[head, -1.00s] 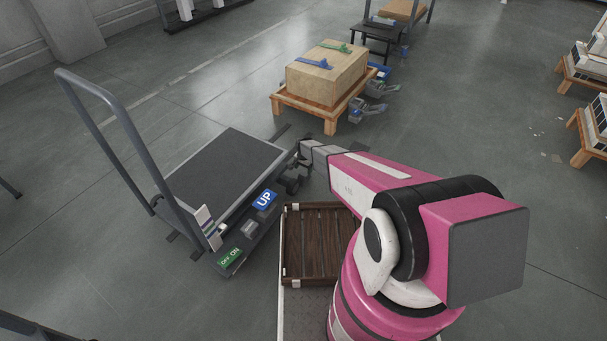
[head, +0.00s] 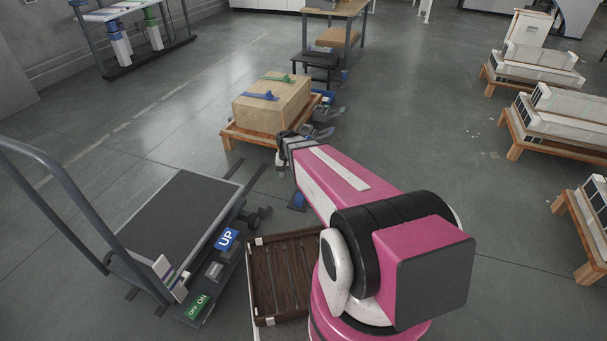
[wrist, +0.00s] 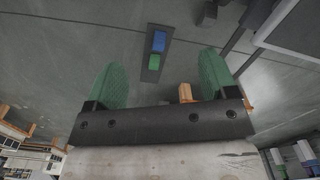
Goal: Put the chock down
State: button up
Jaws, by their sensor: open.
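My gripper (wrist: 160,82) is open in the wrist view, its two green-padded fingers wide apart with nothing between them. In the head view my gripper (head: 281,155) is at the far end of my pink arm, near the low pallet. A small dark plate (wrist: 152,68) with a blue and a green block lies on the floor beyond the fingers, apart from them. A blue-topped dark piece (head: 298,201) shows on the floor beside my arm in the head view. I cannot tell whether either is the chock; no chock is clearly recognisable.
A lift cart (head: 172,219) with an UP button stands at left. A slatted brown tray (head: 283,281) is beside my arm base. A cardboard box (head: 270,105) sits on a wooden pallet (head: 247,135). Loaded pallets (head: 565,138) line the right. Open floor lies between.

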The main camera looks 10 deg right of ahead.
jog(key=s+d+r+n, duration=0.2)
jog(key=s+d+r, duration=0.2)
jog(key=s+r, duration=0.6)
jog(key=s, duration=0.2)
jog(key=shift+s+r, duration=0.4)
